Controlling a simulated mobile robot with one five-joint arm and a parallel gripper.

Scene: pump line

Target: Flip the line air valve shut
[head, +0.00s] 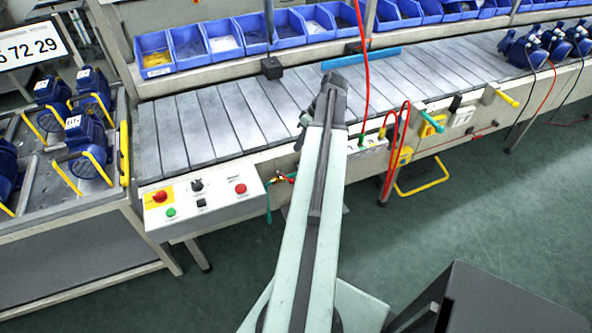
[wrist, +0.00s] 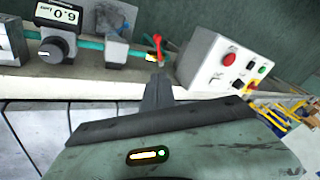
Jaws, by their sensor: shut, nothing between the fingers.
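The line air valve (wrist: 151,57) has a red lever (wrist: 158,45) and a yellowish body on a teal air pipe (wrist: 88,42). In the wrist view the lever stands up the picture, roughly across the pipe. In the head view the red lever (head: 291,178) shows small just right of the control box. My gripper (wrist: 160,82) is shut and empty, its tip just below the valve in the wrist view. I cannot tell if it touches. In the head view my arm hides much of the area around it.
The control box (wrist: 222,62) with red and green buttons is close right of the valve in the wrist view. A regulator knob (wrist: 55,50) and gauge (wrist: 58,13) are left. The slatted conveyor (head: 230,115) lies behind; red hoses (head: 398,140) hang to the right.

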